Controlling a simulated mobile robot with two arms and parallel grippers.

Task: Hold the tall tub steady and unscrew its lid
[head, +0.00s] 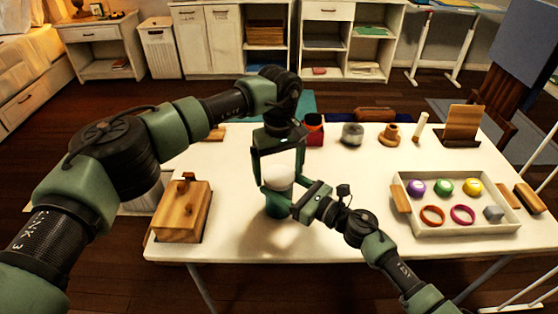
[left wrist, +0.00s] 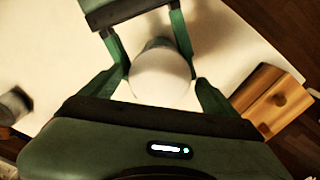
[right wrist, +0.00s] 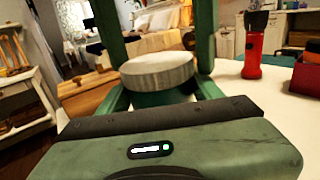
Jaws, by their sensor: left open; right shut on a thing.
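The tall tub (head: 279,205) stands upright on the white table, with a dark green body and a round, pale ribbed lid (head: 277,174). My left gripper (head: 280,180) points down from above, its open fingers on either side of the lid. The lid also shows between those fingers in the left wrist view (left wrist: 161,75), with a gap visible on at least one side. My right gripper (head: 283,202) comes in low from the right and is shut on the tub's body, below the lid. In the right wrist view the lid (right wrist: 158,71) sits level on the tub; the gripper hides much of the body.
A wooden box (head: 183,213) stands at left. A white tray (head: 455,229) with coloured knobs and rings lies at right. A red container (head: 314,132), a grey jar (head: 352,134) and wooden pieces line the back edge. The table's front middle is clear.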

